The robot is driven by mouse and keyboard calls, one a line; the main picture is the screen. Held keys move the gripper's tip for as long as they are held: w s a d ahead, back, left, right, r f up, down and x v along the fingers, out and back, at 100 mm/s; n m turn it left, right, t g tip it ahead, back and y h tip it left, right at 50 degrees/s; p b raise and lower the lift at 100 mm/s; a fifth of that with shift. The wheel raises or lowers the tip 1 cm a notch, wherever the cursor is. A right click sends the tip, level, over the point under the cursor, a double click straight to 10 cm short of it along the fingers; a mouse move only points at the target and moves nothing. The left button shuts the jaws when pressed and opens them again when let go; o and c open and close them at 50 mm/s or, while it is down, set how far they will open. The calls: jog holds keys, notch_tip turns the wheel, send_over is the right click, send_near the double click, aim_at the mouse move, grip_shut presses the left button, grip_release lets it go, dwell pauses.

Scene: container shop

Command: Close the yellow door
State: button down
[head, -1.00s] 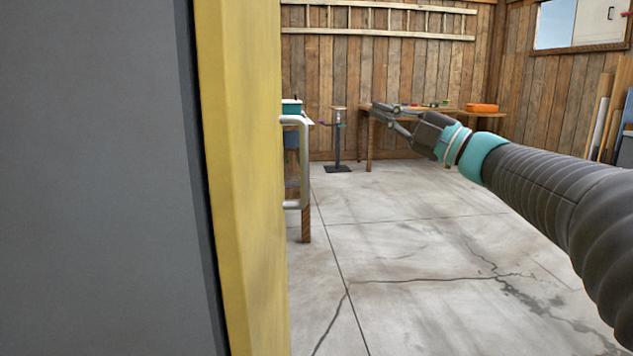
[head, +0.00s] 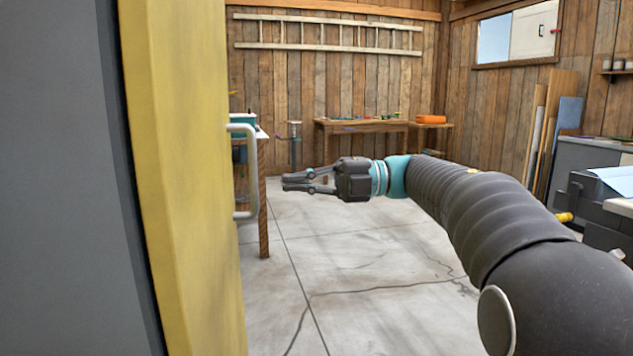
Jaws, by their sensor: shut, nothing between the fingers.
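The yellow door (head: 185,190) stands at the left in the head view, seen at a steep angle with its edge towards me. A pale metal pull handle (head: 252,170) sticks out from its right side. My gripper (head: 284,183) is in the middle of the view, pointing left towards the handle. In the picture the fingertips lie a little right of the handle, with a visible gap. I cannot tell how far apart in depth they are.
A dark grey panel (head: 55,180) fills the far left beside the door. A grey machine (head: 590,222) stands at the right. The concrete floor (head: 360,300) in the middle is clear.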

aim_at(232, 185)
jog(key=a, duration=0.5)
jog(key=s+a, duration=0.1)
jog(key=a, duration=0.1)
jog(key=shift+s+a, duration=0.1)
jog(key=shift+a, duration=0.3)
